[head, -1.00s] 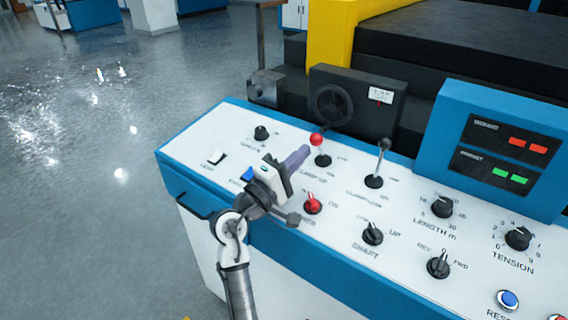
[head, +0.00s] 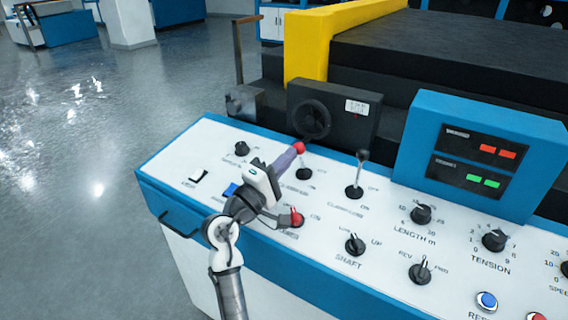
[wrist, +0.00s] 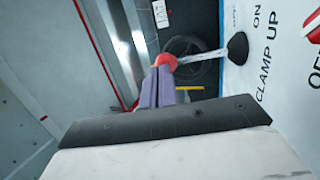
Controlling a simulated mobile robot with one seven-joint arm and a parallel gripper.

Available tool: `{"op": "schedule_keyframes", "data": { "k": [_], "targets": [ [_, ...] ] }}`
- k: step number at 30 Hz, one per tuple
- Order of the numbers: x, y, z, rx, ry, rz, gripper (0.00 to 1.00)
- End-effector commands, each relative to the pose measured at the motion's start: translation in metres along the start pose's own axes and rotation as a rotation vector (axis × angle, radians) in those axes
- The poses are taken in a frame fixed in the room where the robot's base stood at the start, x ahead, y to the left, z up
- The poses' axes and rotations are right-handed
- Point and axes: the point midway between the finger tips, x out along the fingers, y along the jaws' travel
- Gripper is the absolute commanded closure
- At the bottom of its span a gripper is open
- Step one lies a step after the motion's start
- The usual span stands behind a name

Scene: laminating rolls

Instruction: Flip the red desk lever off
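The red-balled lever (head: 299,148) stands on the white desk panel, beside the CLAMP UP label seen in the wrist view. Its shaft leans slightly toward the back of the desk. My gripper (head: 293,152) reaches over the panel from the front left, its purple fingers pointing at the ball. In the wrist view the fingers (wrist: 158,82) lie together, shut, with the red ball (wrist: 165,60) right at their tips. They seem to touch it, but I cannot tell for certain. The lever's shaft runs right to its black base (wrist: 238,47).
A black-knobbed lever (head: 362,156) stands just to the right. A red rotary knob (head: 297,218) sits close below my gripper. A black box with a handwheel (head: 311,119) rises behind the levers. A blue display housing (head: 480,155) stands farther right.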

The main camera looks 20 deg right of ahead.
Motion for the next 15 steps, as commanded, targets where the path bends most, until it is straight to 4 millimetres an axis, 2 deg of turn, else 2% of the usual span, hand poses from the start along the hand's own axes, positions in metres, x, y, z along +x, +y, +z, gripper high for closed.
{"op": "schedule_keyframes", "data": {
  "k": [3, 15],
  "targets": [
    [0.011, 0.007, -0.001, 0.002, -0.003, 0.002, 1.00],
    [0.043, 0.011, -0.006, 0.001, -0.002, 0.001, 1.00]
  ]
}}
